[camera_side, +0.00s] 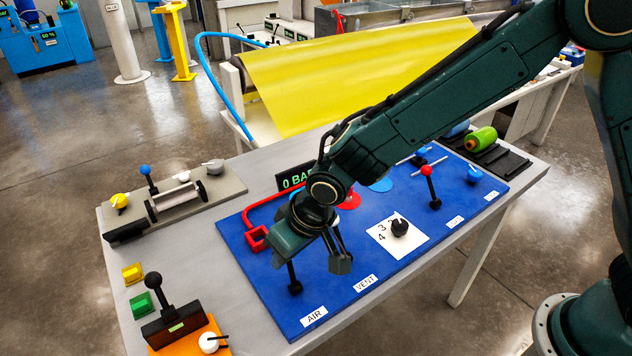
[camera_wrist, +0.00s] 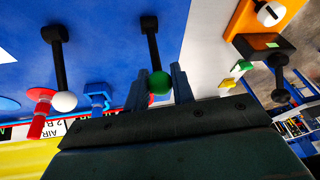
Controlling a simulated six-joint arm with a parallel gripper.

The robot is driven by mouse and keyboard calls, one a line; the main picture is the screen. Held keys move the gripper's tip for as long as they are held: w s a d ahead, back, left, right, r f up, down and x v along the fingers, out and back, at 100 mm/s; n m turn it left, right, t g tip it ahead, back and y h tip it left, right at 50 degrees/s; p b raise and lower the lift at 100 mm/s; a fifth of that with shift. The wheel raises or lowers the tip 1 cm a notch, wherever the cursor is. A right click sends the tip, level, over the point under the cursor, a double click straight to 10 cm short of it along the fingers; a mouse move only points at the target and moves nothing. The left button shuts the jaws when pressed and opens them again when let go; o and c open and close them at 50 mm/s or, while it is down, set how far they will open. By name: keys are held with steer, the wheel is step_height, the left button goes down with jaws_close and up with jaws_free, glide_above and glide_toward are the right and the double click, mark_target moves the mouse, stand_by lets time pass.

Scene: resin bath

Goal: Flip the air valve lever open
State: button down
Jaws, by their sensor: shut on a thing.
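The air valve lever (camera_side: 293,274) stands on the blue panel by the AIR label (camera_side: 314,317). Its base and lower black stem show below my gripper in the side view; its upper end is hidden there. In the wrist view it ends in a green ball (camera_wrist: 159,82), and the stem runs up to a dark pivot. My gripper (camera_wrist: 160,90) has a finger on each side of the green ball and is shut on it. To its left in the wrist view is a second black lever with a white ball (camera_wrist: 65,102), apart from the fingers.
The blue panel (camera_side: 255,285) also carries a numbered dial (camera_side: 400,228), a red-handled lever (camera_side: 428,172) and red piping (camera_side: 258,215). A display (camera_side: 294,181) behind reads 0 and partly BAR. A black lever on an orange base (camera_side: 160,295) and a green button (camera_side: 141,304) stand left.

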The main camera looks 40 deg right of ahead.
steer(key=s+t, duration=0.3)
steer(key=shift+r+t, duration=0.1)
steer(key=shift+t, duration=0.2)
steer(key=shift+s+f, duration=0.25)
steer(key=shift+s, duration=0.75)
steer(key=shift+s+f, duration=0.35)
steer(key=shift+s, duration=0.25)
steer(key=shift+s+f, duration=0.35)
steer(key=shift+s, duration=0.25)
steer(key=c, duration=1.3)
jaws_free()
steer(key=shift+o, duration=0.5)
steer(key=shift+w, duration=0.1)
steer(key=shift+r, duration=0.1)
